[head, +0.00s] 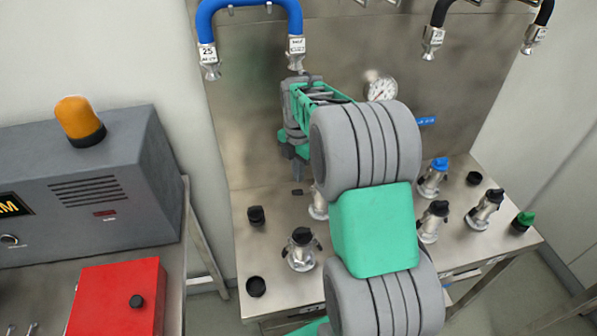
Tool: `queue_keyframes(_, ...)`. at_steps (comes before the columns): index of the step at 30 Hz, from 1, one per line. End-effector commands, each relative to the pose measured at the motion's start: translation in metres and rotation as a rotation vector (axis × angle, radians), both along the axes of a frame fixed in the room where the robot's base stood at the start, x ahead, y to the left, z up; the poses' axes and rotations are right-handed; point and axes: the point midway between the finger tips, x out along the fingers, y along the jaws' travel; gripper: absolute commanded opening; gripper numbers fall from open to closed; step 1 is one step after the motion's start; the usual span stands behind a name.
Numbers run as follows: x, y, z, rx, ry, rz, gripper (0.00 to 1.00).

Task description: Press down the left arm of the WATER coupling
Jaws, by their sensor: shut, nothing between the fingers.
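Several silver couplings with dark arms or caps stand on the steel bench (350,262). One coupling (301,252) with black arms stands upright at the front left. Another (317,205) is mostly hidden behind my arm. On the right are a coupling with a blue top (432,180) and two with black tops (431,224) (485,210). I cannot read a WATER label, so I cannot tell which one is the WATER coupling. My gripper (297,188) points down, shut and empty, above the left part of the bench, beside the partly hidden coupling. I see no clear contact.
Black caps (256,286) (256,215) sit on the bench's left, a green-topped one (522,222) at right. A blue hose (250,4) and dark hose ends (433,42) hang above. A gauge (381,89) is on the back panel. A grey cabinet (90,190) and red box (118,300) stand left.

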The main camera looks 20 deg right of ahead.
Motion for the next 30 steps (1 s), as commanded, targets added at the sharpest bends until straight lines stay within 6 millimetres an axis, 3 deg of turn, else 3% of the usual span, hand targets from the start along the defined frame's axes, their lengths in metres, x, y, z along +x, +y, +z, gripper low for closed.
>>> queue_keyframes(30,0.000,0.002,-0.075,0.000,0.001,-0.002,0.00)
